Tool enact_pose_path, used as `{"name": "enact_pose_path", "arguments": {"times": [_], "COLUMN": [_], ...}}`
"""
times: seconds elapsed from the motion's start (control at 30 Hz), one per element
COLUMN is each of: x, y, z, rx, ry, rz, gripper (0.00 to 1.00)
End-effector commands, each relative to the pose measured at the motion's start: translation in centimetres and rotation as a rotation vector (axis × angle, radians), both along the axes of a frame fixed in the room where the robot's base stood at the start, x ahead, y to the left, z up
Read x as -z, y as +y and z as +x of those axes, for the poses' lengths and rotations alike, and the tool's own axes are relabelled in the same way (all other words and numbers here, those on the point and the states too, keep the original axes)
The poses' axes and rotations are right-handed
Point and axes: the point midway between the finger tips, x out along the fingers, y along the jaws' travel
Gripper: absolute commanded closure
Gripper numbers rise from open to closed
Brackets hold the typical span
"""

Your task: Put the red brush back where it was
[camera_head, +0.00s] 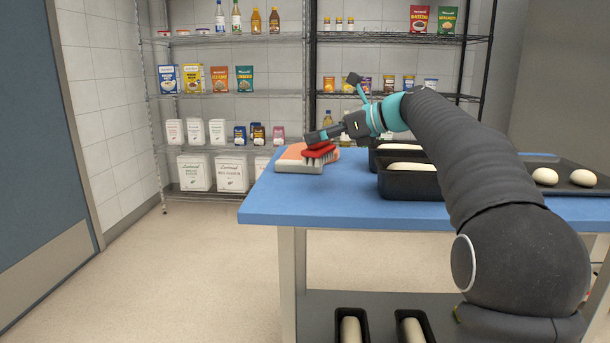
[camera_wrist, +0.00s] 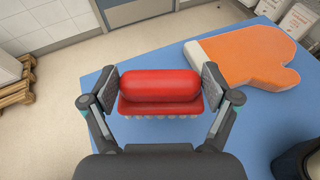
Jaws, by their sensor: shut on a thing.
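The red brush (camera_head: 318,152) is at the left part of the blue table, in front of an orange and white oven mitt in the head view. In the wrist view the brush (camera_wrist: 160,88) sits between the two pads of my gripper (camera_wrist: 160,90), red back up, pale bristles toward my palm side. My gripper (camera_head: 325,136) is shut on it. An oven mitt (camera_wrist: 245,55) lies on the table to the right of the brush in the wrist view, apart from it. Whether the bristles touch the table is unclear.
The blue table (camera_head: 290,205) has bare room at its front left. Black loaf pans (camera_head: 400,182) with dough stand right of the brush. A dark tray (camera_head: 568,182) with dough balls is farther right. Wire shelves (camera_head: 230,95) with packages stand behind.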

Motion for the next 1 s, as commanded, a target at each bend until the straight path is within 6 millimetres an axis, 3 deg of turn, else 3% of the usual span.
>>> {"name": "enact_pose_path", "arguments": {"times": [0.1, 0.3, 0.47, 0.73, 1.0], "x": [1.6, 2.7, 3.4, 6.7, 6.9], "y": [1.7, 3.3, 3.6, 3.5, 3.5], "z": [-1.8, -3.3, -3.5, -3.5, -3.5], "rx": [-0.004, -0.003, -0.002, -0.002, -0.002], "ry": [0.000, -0.002, 0.001, 0.000, -0.002], "rz": [0.001, 0.000, 0.000, 0.001, 0.000], "gripper": [0.65, 0.65, 0.65, 0.65, 0.65]}}
